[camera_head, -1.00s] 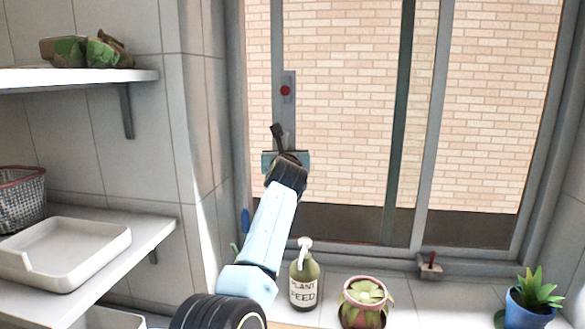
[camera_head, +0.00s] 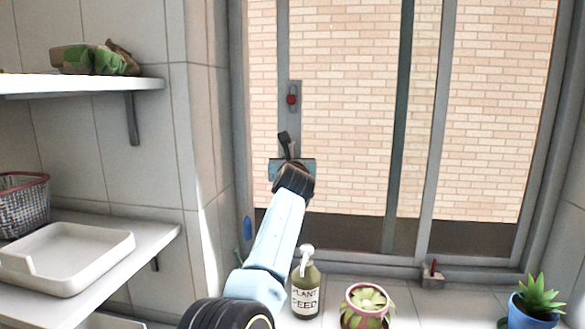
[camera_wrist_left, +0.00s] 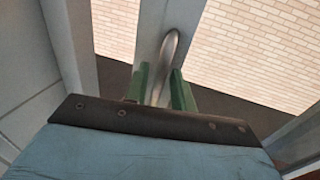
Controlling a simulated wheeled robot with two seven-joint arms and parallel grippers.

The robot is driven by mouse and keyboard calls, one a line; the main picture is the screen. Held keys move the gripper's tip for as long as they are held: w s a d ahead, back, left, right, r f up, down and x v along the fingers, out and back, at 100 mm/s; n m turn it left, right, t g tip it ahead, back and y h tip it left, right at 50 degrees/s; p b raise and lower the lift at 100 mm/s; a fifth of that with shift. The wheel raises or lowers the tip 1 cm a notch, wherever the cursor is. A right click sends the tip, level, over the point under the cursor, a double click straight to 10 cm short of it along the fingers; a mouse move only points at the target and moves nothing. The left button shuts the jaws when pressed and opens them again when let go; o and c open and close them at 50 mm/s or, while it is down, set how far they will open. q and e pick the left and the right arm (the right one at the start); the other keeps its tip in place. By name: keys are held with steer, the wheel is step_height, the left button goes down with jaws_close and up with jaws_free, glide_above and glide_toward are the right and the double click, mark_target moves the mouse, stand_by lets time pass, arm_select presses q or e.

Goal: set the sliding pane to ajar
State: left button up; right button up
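The sliding pane's grey left stile (camera_head: 289,60) stands apart from the left jamb (camera_head: 239,60), with a strip of brick wall between them. A plate with a red knob (camera_head: 292,98) sits on the stile. My left gripper (camera_head: 287,152) is at the stile below the plate. In the left wrist view, the green fingers of this gripper (camera_wrist_left: 160,82) stand close on both sides of a curved metal handle (camera_wrist_left: 172,48) and appear shut on it. From the head, the gripper hides most of the handle. My right gripper is in neither view.
On the sill stand a plant feed bottle (camera_head: 306,292), a pink potted plant (camera_head: 366,305) and a blue potted plant (camera_head: 535,305). A small red-levered block (camera_head: 432,275) sits at the bottom rail. Shelves (camera_head: 130,240) fill the left wall.

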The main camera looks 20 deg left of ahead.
arm_select(q)
steer(key=b+v, duration=0.2)
steer(key=v, duration=1.1)
steer(key=shift+s, duration=0.1)
